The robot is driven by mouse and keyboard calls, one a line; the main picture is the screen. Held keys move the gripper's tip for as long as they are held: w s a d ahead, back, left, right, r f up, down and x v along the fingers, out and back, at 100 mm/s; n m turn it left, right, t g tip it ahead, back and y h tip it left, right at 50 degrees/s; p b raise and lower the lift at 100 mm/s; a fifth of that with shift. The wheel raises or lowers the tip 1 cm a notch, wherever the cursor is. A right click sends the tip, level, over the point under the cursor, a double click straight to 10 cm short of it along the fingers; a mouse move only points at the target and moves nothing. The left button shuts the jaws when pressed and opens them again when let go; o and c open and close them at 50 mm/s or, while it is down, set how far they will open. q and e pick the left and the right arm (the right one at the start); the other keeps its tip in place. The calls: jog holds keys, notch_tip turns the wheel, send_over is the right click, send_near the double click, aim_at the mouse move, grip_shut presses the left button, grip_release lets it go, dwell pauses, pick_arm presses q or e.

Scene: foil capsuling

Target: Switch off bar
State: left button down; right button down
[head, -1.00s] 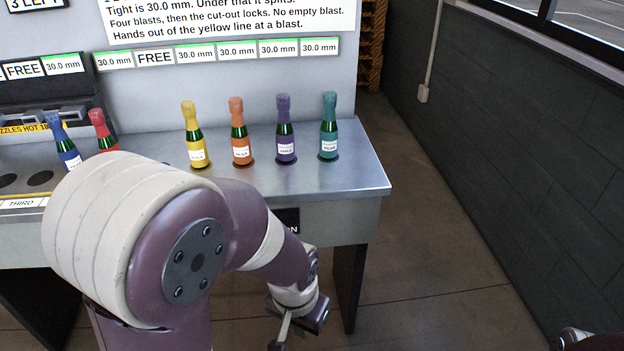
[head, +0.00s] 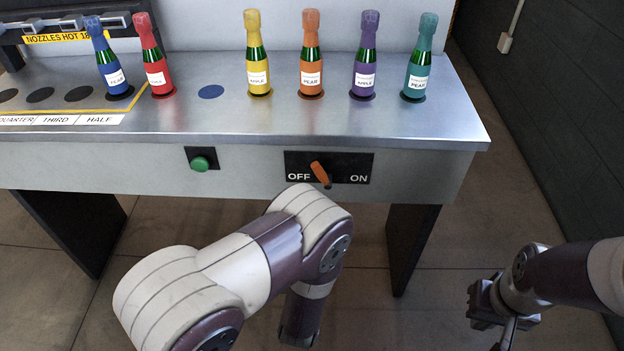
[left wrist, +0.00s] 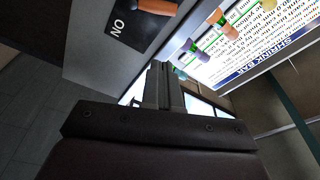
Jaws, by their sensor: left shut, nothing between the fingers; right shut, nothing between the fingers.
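The bar's switch is a black plate (head: 353,168) on the bench front, marked OFF at left and ON at right. Its orange lever (head: 319,172) leans up and to the left, towards OFF. In the left wrist view the lever (left wrist: 157,6) and the ON end of the plate (left wrist: 122,30) show at the top. My left gripper (left wrist: 165,85) is shut and empty, apart from the lever. In the head view my left arm ends below the switch, its fingers not clear. My right gripper (head: 507,330) is shut and empty at lower right, away from the bench.
A green button (head: 200,163) sits left of the switch. Yellow (head: 256,75), orange (head: 311,76), purple (head: 364,78) and teal (head: 419,80) bottles stand on the bench top above. Blue (head: 112,75) and red (head: 157,75) ones stand further left. Open floor lies right of the bench.

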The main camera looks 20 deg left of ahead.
pick_arm(q)
send_near(318, 173)
jog(key=w+d+r, duration=0.2)
jog(key=w+d, duration=0.2)
jog(key=w+a, duration=0.1)
jog(key=w+a+f, duration=0.1)
jog(key=w+a, duration=0.1)
jog(key=shift+a+f, duration=0.1)
jog(key=shift+a, duration=0.05)
jog(key=shift+w+a+f+b, duration=0.1)
jog(key=shift+a+f+b, duration=0.15)
jog(key=shift+b, duration=0.2)
jog(key=shift+a, duration=0.55)
jog(key=shift+d, duration=0.1)
jog(key=shift+r, duration=0.1)
